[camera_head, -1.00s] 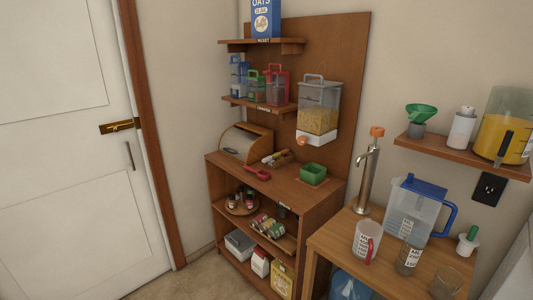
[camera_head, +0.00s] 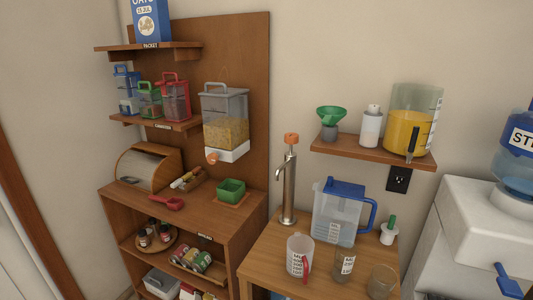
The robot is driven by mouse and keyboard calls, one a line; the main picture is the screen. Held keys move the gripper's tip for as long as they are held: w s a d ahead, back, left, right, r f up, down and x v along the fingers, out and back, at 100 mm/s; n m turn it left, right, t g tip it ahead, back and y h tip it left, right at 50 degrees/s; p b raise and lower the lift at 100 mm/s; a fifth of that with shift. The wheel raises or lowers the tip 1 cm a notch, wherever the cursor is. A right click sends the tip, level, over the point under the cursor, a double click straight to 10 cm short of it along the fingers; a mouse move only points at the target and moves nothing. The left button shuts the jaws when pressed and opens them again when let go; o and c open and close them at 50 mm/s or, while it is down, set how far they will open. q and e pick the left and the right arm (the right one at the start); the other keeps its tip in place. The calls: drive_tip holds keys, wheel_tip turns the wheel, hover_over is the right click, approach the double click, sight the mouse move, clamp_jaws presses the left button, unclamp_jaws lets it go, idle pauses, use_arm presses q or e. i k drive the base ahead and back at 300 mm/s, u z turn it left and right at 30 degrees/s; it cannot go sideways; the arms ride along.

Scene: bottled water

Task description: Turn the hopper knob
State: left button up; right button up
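The hopper (camera_head: 226,122) is a clear, lidded bin, partly filled with yellow-tan grain, mounted on the wooden back panel. Its white base holds an orange knob (camera_head: 212,156) at the front left. A green square bowl (camera_head: 231,190) sits on the cabinet top below the hopper, a little to the right of the knob. Neither of my grippers shows in the head view.
A red scoop (camera_head: 167,203) and a bread box (camera_head: 149,167) are on the cabinet (camera_head: 205,214). To the right, a metal tap (camera_head: 289,185), a blue-lidded pitcher (camera_head: 338,212) and a measuring jug (camera_head: 299,256) stand on a side table. A wall shelf (camera_head: 372,152) is above.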

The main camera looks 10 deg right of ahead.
sight(212, 158)
drive_tip(key=z, duration=0.55)
drive_tip(key=i, duration=1.05)
drive_tip(key=z, duration=0.1)
